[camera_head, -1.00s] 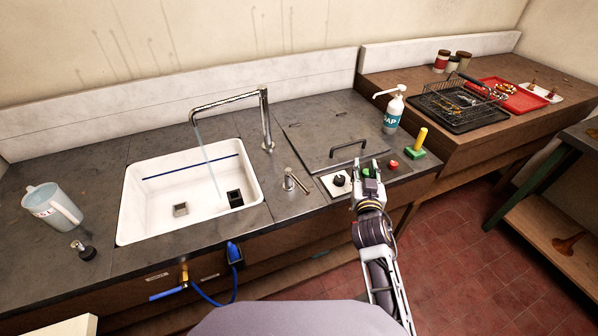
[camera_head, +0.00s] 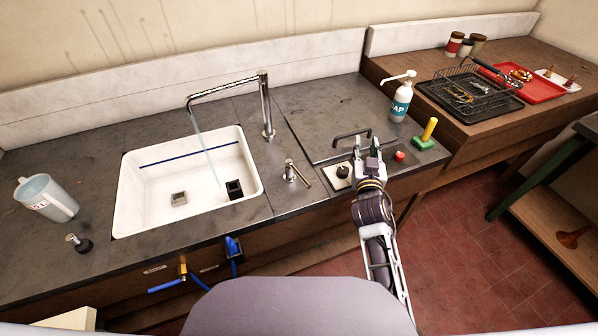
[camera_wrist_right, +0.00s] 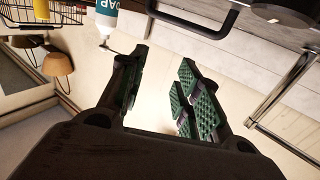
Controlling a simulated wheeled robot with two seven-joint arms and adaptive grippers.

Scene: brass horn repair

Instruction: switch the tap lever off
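The tap lever (camera_head: 292,172) is a short chrome post with a side handle on the dark counter, right of the white sink (camera_head: 127,205). The tall chrome tap (camera_head: 267,105) arches over the sink, and a stream of water (camera_head: 205,150) runs from its spout. My right gripper (camera_head: 368,147) is over the counter, right of the lever and clear of it. In the right wrist view its green-padded fingers (camera_wrist_right: 160,95) are apart with nothing between them. The lever cannot be made out in that view. My left gripper is out of view.
Near my right gripper are a black knob (camera_head: 343,171), a red button (camera_head: 400,155), a black handle (camera_head: 352,135) and a green block with a yellow peg (camera_head: 428,131). A soap bottle (camera_head: 400,102) stands behind. A jug (camera_head: 50,200) stands at left.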

